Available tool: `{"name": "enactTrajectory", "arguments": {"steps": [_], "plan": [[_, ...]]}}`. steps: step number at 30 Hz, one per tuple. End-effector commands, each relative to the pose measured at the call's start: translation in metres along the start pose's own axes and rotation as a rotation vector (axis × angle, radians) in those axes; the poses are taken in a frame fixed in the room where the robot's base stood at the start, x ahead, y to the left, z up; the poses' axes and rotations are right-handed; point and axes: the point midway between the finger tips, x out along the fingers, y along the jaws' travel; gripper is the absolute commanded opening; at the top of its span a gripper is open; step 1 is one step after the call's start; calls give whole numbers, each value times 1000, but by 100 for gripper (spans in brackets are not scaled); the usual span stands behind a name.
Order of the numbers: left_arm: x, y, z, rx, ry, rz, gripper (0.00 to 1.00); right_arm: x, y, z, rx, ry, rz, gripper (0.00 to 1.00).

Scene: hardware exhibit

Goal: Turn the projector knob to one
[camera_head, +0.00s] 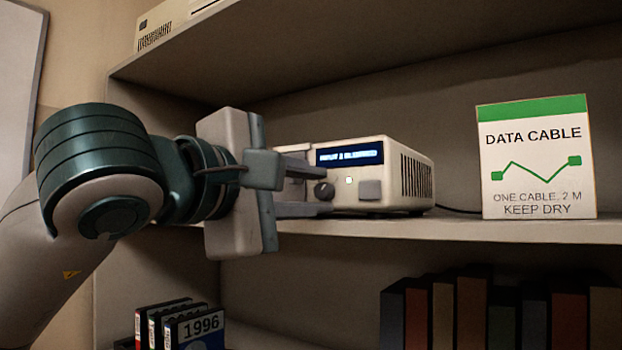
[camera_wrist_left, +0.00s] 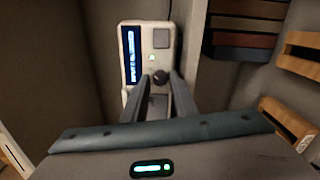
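The projector (camera_head: 405,165) is a cream box on the shelf, with a lit blue display (camera_head: 349,155) whose small text begins with "INPUT"; the rest is hard to read. Its dark round knob (camera_head: 324,191) sits on the front face below the display. My left gripper (camera_head: 318,184) is open in front of that face, one finger above and one below the knob. In the left wrist view the knob (camera_wrist_left: 160,76) shows between the fingertips, with no clear contact. The projector (camera_wrist_left: 146,40) looks turned sideways there. My right gripper is in neither view.
The shelf board (camera_head: 460,228) runs under the projector. A data cable sign (camera_head: 538,160) stands to the right, with a dark cable (camera_head: 457,210) near it. Another shelf is overhead.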

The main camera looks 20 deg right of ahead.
Motion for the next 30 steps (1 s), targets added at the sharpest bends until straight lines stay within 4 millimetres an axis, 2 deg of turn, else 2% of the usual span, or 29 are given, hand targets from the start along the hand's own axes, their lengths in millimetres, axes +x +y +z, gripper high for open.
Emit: {"name": "enactTrajectory", "arguments": {"steps": [10, 13, 14, 23, 30], "plan": [[2, 0, 0, 1, 0, 0, 26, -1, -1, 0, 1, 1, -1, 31], [2, 0, 0, 1, 0, 0, 2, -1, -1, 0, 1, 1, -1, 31], [2, 0, 0, 1, 0, 0, 0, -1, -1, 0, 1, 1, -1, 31], [2, -2, 0, -7, 0, -1, 0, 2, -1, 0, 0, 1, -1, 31], [2, -4, -1, -48, 0, -1, 0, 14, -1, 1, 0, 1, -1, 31]]}}
